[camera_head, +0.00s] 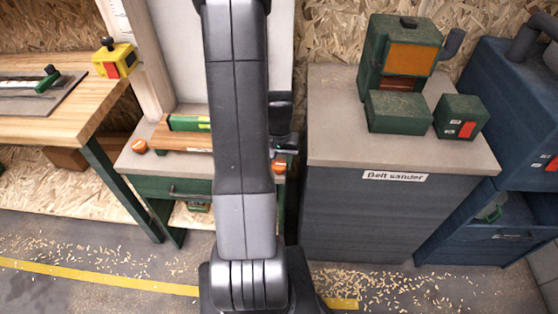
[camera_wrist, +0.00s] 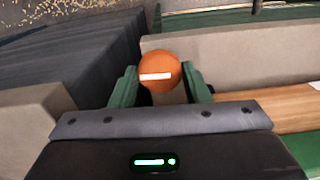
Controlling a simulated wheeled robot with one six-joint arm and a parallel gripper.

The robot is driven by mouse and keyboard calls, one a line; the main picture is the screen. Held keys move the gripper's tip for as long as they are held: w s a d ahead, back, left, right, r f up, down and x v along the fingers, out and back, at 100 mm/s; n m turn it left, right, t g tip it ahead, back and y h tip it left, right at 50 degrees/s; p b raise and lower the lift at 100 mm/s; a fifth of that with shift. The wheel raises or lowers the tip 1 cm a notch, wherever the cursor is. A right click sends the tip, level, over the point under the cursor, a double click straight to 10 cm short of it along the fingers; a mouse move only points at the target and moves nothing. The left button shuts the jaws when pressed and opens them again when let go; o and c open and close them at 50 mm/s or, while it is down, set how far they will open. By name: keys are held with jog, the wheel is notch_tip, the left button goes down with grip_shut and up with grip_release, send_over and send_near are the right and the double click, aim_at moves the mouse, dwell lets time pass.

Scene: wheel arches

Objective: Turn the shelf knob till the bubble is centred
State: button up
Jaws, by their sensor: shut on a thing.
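The orange shelf knob (camera_wrist: 160,66) with a white stripe is between the two green fingers of my gripper (camera_wrist: 160,82) in the wrist view. The gripper is shut on it, and the stripe lies nearly level across the picture. In the head view this knob (camera_head: 279,168) shows just right of my arm, at the wooden shelf's (camera_head: 184,142) right end. A green spirit level (camera_head: 185,123) with a yellowish vial sits on the shelf, its right part hidden by my arm. The bubble is too small to make out. Another orange knob (camera_head: 139,147) is at the left end.
A grey belt sander cabinet (camera_head: 365,210) stands close on the right, with a green machine (camera_head: 398,55) on top. A wooden workbench (camera_head: 60,110) is at the left, with a yellow box (camera_head: 112,60) bearing a red switch. Wood chips lie on the floor.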

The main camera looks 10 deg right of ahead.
aim_at(279, 164)
jog(key=o, duration=1)
jog(key=shift+c, duration=0.2)
notch_tip(279, 164, up, 14)
jog(key=shift+f, duration=0.25)
notch_tip(279, 164, down, 14)
jog(key=shift+r, duration=0.2)
dwell(0.4)
jog(key=shift+r, duration=0.1)
